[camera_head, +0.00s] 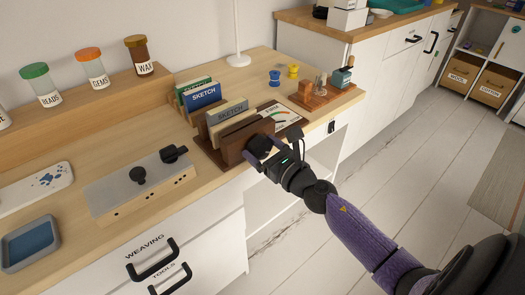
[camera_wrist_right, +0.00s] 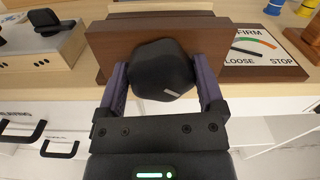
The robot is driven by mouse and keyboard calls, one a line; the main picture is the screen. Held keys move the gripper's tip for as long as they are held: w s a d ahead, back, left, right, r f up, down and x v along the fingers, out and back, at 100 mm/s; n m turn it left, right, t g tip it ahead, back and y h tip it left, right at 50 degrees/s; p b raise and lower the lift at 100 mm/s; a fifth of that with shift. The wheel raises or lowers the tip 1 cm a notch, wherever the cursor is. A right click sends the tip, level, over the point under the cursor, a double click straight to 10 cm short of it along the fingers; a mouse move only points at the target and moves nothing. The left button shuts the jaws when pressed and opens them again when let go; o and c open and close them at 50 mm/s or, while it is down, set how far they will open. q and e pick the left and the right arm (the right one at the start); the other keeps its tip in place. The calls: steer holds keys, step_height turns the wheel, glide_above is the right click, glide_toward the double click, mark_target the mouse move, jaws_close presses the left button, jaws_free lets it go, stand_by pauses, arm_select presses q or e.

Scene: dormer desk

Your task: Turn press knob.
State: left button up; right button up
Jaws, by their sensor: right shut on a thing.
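The press (camera_wrist_right: 105,50) is a brown wooden block on a base at the desk's front edge, and it also shows in the head view (camera_head: 232,144). Its knob (camera_wrist_right: 162,68) is black and rounded, with a short pale mark at its lower right. My right gripper (camera_wrist_right: 164,84) is shut on the knob, one purple finger on each side. In the head view the right gripper (camera_head: 262,150) covers much of the knob. A dial card (camera_wrist_right: 258,46) reading FIRM, LOOSE and STOP lies right of the press; the lettering is partly hidden. My left gripper is not in view.
A grey metal box (camera_head: 140,184) with black knobs stands left of the press. Sketch books (camera_head: 203,97) stand behind it. A wooden tool block (camera_head: 327,93) and blue and yellow spools (camera_head: 293,71) lie to the right. Drawer handles (camera_head: 152,259) stick out below the desk.

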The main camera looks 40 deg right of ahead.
steer(key=n, duration=0.3)
steer(key=shift+f+n+b, duration=0.15)
steer(key=shift+n+b, duration=0.15)
steer(key=shift+n, duration=0.1)
steer(key=n, duration=0.3)
steer(key=shift+a+n, duration=0.1)
steer(key=shift+n, duration=0.3)
steer(key=n, duration=0.3)
steer(key=shift+n+p, duration=0.7)
steer(key=shift+n, duration=1.4)
steer(key=shift+n, duration=0.3)
